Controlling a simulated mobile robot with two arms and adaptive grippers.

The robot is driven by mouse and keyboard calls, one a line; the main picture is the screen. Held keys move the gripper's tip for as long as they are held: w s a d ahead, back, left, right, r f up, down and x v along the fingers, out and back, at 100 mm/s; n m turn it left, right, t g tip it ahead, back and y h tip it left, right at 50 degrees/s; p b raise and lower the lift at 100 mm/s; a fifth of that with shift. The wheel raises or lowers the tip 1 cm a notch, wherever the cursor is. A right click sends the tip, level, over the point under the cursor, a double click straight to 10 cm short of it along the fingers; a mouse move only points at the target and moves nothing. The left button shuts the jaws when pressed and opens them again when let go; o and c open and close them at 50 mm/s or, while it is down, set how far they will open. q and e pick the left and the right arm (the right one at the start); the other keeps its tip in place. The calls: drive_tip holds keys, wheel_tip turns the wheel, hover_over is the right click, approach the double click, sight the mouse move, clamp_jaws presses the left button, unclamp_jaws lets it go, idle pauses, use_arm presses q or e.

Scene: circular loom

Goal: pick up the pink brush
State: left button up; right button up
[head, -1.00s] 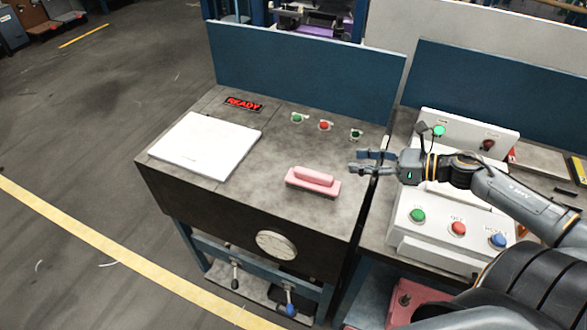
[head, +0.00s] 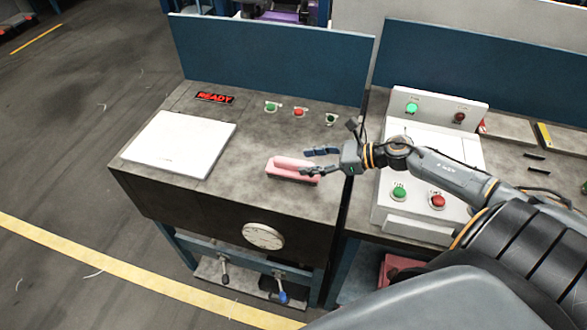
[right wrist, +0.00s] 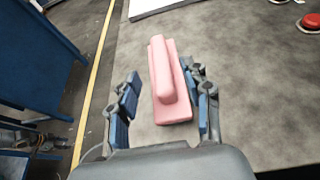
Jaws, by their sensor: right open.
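The pink brush (head: 292,168), a flat block with a raised handle, lies on the grey worktop of the left bench. In the right wrist view the brush (right wrist: 162,75) lies ahead of and between the open fingers, nearer the right finger. My right gripper (head: 312,161) is open at the right end of the brush, with its fingers pointing left. It also shows in the right wrist view (right wrist: 163,108), with blue finger pads on both sides. I cannot tell whether a finger touches the brush. My left gripper is not in view.
A white panel (head: 180,144) lies left on the worktop (head: 235,185). Green and red buttons (head: 299,112) sit behind the brush, and a blue backboard (head: 270,62) rises behind them. A gauge (head: 263,236) is on the bench front. A white control box (head: 435,100) stands on the right bench.

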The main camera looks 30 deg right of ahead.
sight(301, 162)
drive_tip(key=shift+w+a+p, duration=0.25)
drive_tip(key=shift+w+p, duration=0.1)
drive_tip(key=p+x, duration=0.2)
drive_tip(key=x, duration=0.2)
drive_tip(key=shift+f, duration=0.1)
drive_tip(key=shift+w+a+f, duration=0.15)
drive_tip(key=shift+w+f, duration=0.05)
drive_tip(key=shift+c, duration=0.4)
clamp_jaws()
